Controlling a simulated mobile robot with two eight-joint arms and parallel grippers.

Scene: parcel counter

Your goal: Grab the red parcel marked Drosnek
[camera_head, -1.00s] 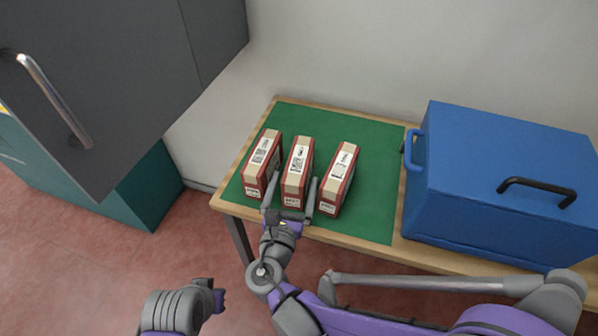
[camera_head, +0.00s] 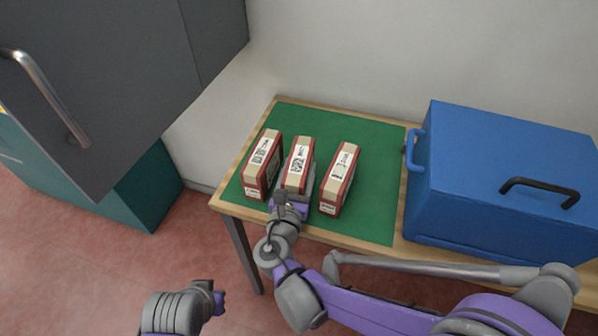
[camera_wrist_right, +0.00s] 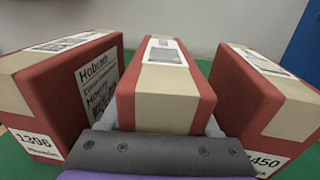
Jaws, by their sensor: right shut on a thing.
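Three red-and-beige parcels stand in a row on a green mat (camera_head: 375,200). My right gripper (camera_head: 293,192) is shut on the middle parcel (camera_head: 300,160), with a finger on each side of its near end. In the right wrist view the middle parcel (camera_wrist_right: 165,103) is straight ahead; its top label is too slanted to read. The left parcel (camera_head: 262,165) shows a side label starting "Hobrath" in the wrist view (camera_wrist_right: 62,90). The right parcel (camera_head: 339,180) has a front label ending in "450"; its name is unreadable. I cannot read Drosnek anywhere. My left gripper (camera_head: 218,299) is low, away from the table.
A dark grey cabinet (camera_head: 120,80) with a metal handle hangs over the upper left. Gaps beside the middle parcel are narrow. The mat behind the parcels is clear.

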